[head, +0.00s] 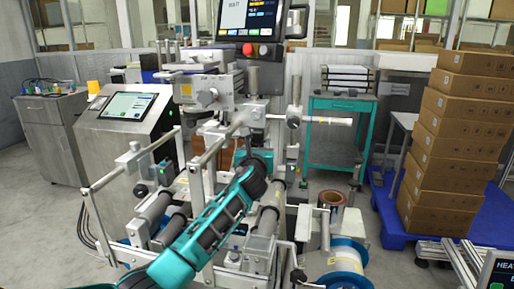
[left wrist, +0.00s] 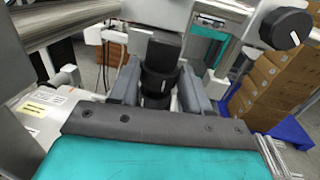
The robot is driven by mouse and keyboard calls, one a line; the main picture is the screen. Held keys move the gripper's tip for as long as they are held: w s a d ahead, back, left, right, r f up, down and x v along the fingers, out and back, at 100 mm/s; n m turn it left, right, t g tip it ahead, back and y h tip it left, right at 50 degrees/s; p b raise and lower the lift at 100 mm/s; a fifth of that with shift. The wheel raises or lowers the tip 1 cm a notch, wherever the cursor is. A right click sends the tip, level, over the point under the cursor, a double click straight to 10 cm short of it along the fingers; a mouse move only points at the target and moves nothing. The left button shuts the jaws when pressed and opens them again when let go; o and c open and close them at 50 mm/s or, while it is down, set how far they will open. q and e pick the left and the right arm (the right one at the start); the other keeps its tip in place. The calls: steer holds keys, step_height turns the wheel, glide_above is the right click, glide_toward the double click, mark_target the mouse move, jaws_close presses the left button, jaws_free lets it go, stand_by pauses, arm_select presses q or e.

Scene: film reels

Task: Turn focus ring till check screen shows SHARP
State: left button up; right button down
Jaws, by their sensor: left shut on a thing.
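My left gripper (head: 258,168) reaches in from the lower left to the middle of the machine. In the left wrist view its two grey fingers (left wrist: 160,88) are shut on a black ring (left wrist: 158,82) from both sides. The ring looks like the focus ring of a dark upright lens body (left wrist: 163,52). A small pale mark shows on the black part. In the head view the gripper mostly hides the ring. A screen (head: 249,16) at the top is cut off, and I cannot read SHARP on it. My right gripper is not in view.
Rollers and metal bars surround my left gripper closely. A round black knob (left wrist: 286,28) stands to its right in the left wrist view. A console with a lit screen (head: 128,105) is at left. Stacked cartons (head: 450,150) stand on a blue pallet (head: 480,222) at right.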

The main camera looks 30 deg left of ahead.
arm_select(q)
steer(key=shift+d+f+n+g+y, duration=0.15)
steer(key=shift+n+g+y, duration=0.2)
steer(key=shift+y, duration=0.25)
steer(key=shift+w+n+g+y+b, duration=0.1)
steer(key=shift+n+g+y+b, duration=0.2)
steer(key=shift+n+y, duration=0.2)
steer(key=o, duration=1.1)
steer(key=shift+r, duration=0.2)
steer(key=p+v, duration=0.1)
steer(key=v, duration=1.2)
steer(key=shift+f, duration=0.1)
steer(key=shift+f, duration=0.1)
